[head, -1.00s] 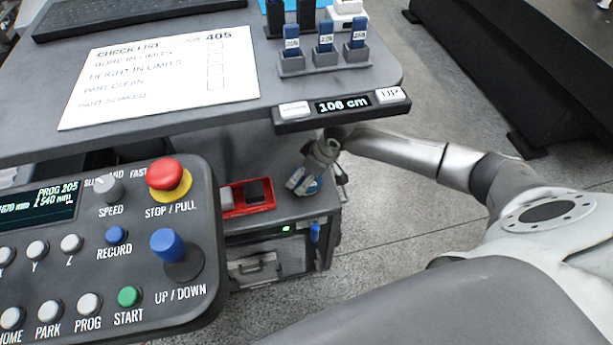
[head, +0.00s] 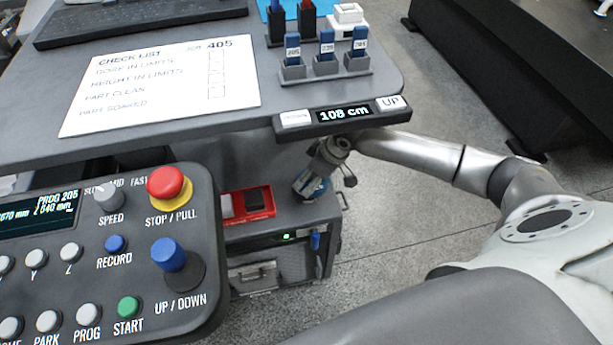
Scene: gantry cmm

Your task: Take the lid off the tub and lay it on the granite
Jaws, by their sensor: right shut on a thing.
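My right gripper (head: 312,180) is below the right front edge of the desk, above the lower cabinet top. It is shut on a small blue and white thing (head: 314,191), mostly hidden by the fingers. I cannot tell whether this is the tub, its lid or something else. No tub or lid can be made out for certain elsewhere. My left gripper is not in view.
The desk (head: 190,30) carries a checklist sheet (head: 160,85), a keyboard (head: 140,17) and blue-topped blocks in holders (head: 327,65). A height display (head: 345,113) is on its front edge. A control panel (head: 60,215) fills the lower left. A red tray (head: 247,204) sits beside my right gripper.

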